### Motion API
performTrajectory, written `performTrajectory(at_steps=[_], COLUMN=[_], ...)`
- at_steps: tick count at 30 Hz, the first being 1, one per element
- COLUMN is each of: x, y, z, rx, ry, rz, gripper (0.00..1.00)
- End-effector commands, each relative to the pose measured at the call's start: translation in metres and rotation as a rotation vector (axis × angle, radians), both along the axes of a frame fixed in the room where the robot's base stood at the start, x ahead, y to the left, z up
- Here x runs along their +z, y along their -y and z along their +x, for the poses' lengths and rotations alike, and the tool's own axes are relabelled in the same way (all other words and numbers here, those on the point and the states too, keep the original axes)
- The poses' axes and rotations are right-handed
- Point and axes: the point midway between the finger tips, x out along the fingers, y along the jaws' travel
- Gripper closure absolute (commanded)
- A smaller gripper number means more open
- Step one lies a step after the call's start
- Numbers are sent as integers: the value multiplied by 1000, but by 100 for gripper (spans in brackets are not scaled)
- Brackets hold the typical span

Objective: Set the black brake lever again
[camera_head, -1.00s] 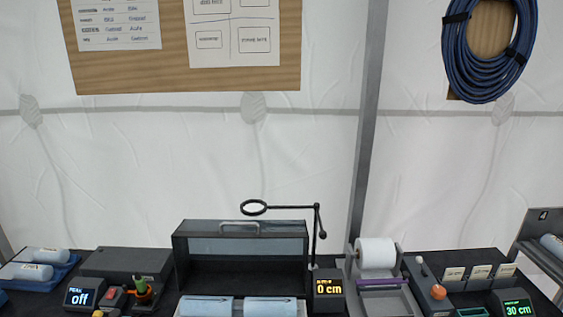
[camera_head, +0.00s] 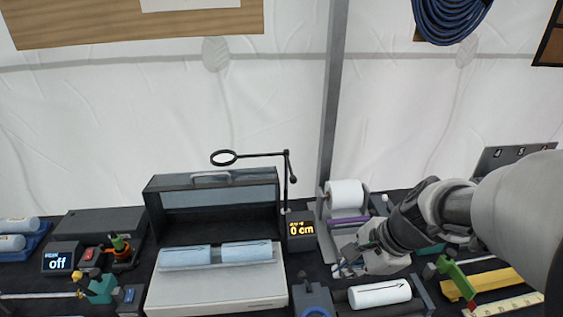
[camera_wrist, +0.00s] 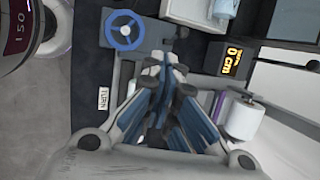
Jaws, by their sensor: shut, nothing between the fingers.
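I cannot pick out the black brake lever for certain in either view; my gripper and arm cover part of the bench where it could be. My gripper (camera_head: 343,270) is above the bench, between the display reading 0 cm (camera_head: 301,229) and the white roll in the front holder (camera_head: 380,294). In the wrist view my gripper (camera_wrist: 165,62) is shut and empty. Its fingertips lie in the picture just below and right of a blue handwheel (camera_wrist: 124,31). The handwheel's grey block also shows at the front edge of the head view (camera_head: 312,297). A TURN label (camera_wrist: 103,98) lies left of the fingers.
An open case (camera_head: 212,200) with two blue-white rolls stands left of the display. A thin magnifier arm (camera_head: 255,156) rises behind it. A paper roll (camera_head: 346,194) stands behind my gripper. A green clamp (camera_head: 457,277) and yellow bar (camera_head: 497,284) lie at the right.

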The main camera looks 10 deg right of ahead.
Motion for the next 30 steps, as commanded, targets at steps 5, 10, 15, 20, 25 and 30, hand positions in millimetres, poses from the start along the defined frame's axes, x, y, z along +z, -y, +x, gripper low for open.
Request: performTrajectory(at_steps=[5, 10, 15, 20, 25, 30], x=[-24, -36, -59, -91, -123, -130], y=[27, 32, 24, 12, 1, -20], z=[22, 28, 35, 46, 57, 69], rx=[-298, -372, -370, -367, -366, -363], ry=[-81, -100, -101, -101, -101, -98], rz=[134, 166, 166, 166, 164, 162], gripper=[100, 100, 100, 100, 100, 100])
